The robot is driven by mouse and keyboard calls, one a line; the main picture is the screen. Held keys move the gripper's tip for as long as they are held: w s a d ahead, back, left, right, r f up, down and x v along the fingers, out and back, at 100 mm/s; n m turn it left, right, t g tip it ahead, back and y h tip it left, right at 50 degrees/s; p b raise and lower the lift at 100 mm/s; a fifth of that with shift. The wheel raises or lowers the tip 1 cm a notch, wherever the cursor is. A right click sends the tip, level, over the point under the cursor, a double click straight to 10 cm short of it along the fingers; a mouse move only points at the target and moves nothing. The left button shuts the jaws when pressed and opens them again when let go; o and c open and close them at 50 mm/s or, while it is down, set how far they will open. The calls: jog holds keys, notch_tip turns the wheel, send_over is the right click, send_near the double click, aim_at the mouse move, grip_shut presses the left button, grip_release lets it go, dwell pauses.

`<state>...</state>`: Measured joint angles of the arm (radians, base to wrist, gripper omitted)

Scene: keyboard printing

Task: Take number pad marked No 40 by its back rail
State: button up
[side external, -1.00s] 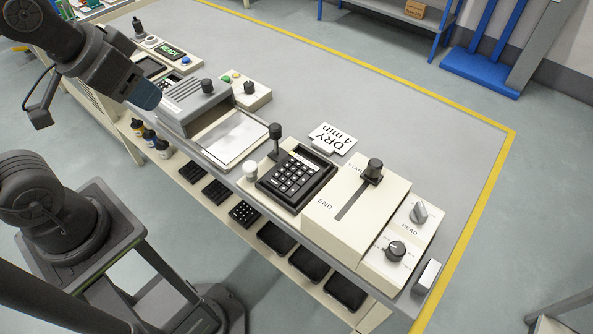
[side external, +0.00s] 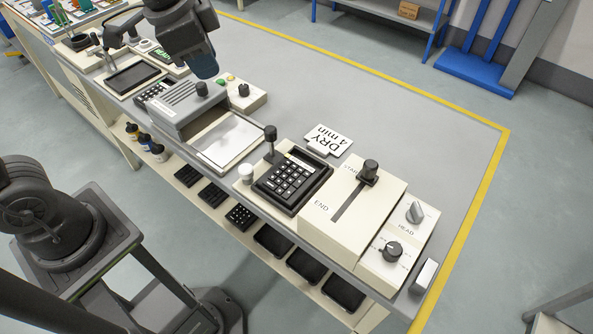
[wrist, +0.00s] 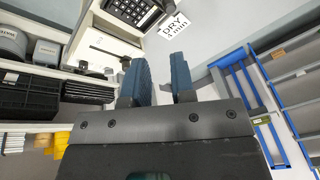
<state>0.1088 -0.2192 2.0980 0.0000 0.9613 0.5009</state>
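A black number pad (side external: 290,182) with pale-marked keys and a display strip sits in the cream machine, left of the START/END slot. A keypad also shows at the top of the wrist view (wrist: 135,10). Another small keypad (side external: 154,93) lies further back on the bench, left of the grey hooded unit. I cannot read a No 40 mark on any of them. My gripper (wrist: 160,62) is open and empty, with its two blue fingers apart. In the side view my gripper (side external: 206,66) hangs above the hooded unit, well away from the black number pad.
A post with a black knob (side external: 270,133) and a white cap (side external: 246,173) stand close to the pad's left. The slot's lever (side external: 369,170) rises to its right.

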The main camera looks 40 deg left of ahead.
jog(key=w+d+f+m+g, duration=0.2)
jog(key=w+d+f+m, duration=0.3)
jog(key=w, duration=0.4)
jog(key=m+g, duration=0.1)
jog(key=m, duration=0.5)
send_near(310, 155)
notch_tip(310, 155, down, 4)
jog(key=shift+d+r, duration=0.1)
jog(key=shift+r, duration=0.1)
jog(key=shift+w+f, duration=0.2)
jog(key=shift+f, duration=2.65)
jog(key=shift+c, duration=0.3)
grip_shut()
